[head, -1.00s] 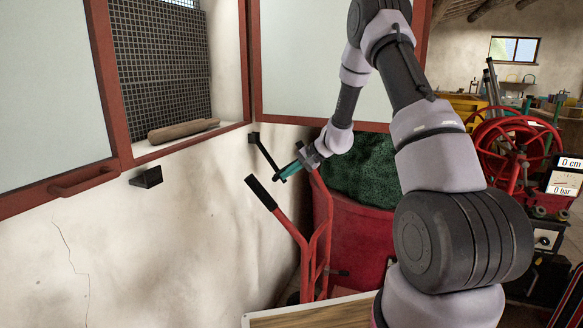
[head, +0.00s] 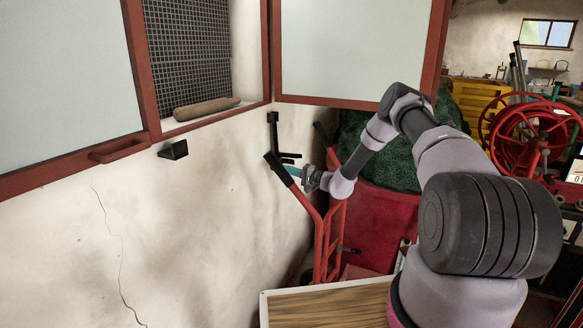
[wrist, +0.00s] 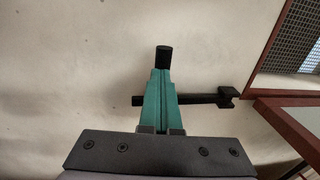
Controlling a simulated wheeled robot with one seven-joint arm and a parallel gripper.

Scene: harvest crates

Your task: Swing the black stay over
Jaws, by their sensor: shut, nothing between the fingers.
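The black stay (head: 275,137) hangs from a small bracket on the white wall, under the corner of the red-framed shutters, with short black pieces at its lower end. In the wrist view the stay (wrist: 198,98) runs sideways behind my fingers to its bracket at the right. My gripper (head: 290,170) has its teal fingers together and empty at the stay's lower end. In the wrist view the closed fingers (wrist: 161,73) cross in front of the bar, and a black peg-like end shows just beyond the tips. Whether they touch the stay I cannot tell.
A black catch (head: 173,150) is on the wall at left. A red hand truck (head: 322,235) with a black grip stands close below my gripper. A red tub (head: 378,225) with dark green netting is behind it. A wood-topped board (head: 330,306) lies in front.

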